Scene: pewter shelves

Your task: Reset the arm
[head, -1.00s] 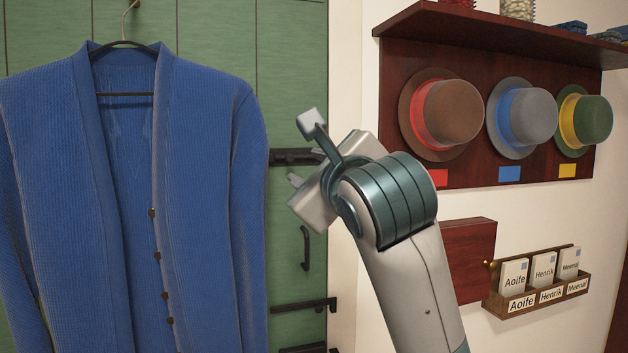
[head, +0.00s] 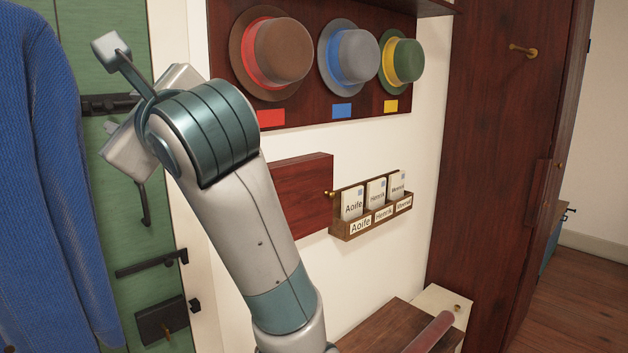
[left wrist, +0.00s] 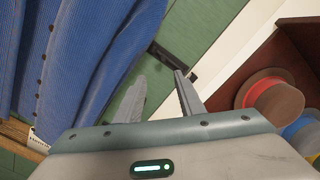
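My left arm rises from the bottom of the head view, and its left gripper (head: 112,128) points away toward the green door, mostly hidden behind my own wrist. In the left wrist view the two fingers of the left gripper (left wrist: 160,77) stand apart with nothing between them. Beyond the fingers are the green door and a dark latch (left wrist: 174,58). A blue cardigan (head: 42,180) hangs at the left edge of the head view; it also shows in the left wrist view (left wrist: 85,60), apart from the fingers. My right gripper is not in view.
Brown (head: 283,52), grey (head: 352,55) and green (head: 404,60) hats hang on a dark red board. Below, a wooden card holder (head: 345,231) holds name cards. A tall dark wood cabinet (head: 500,150) stands right, and a wooden bench top (head: 385,330) lies low in front.

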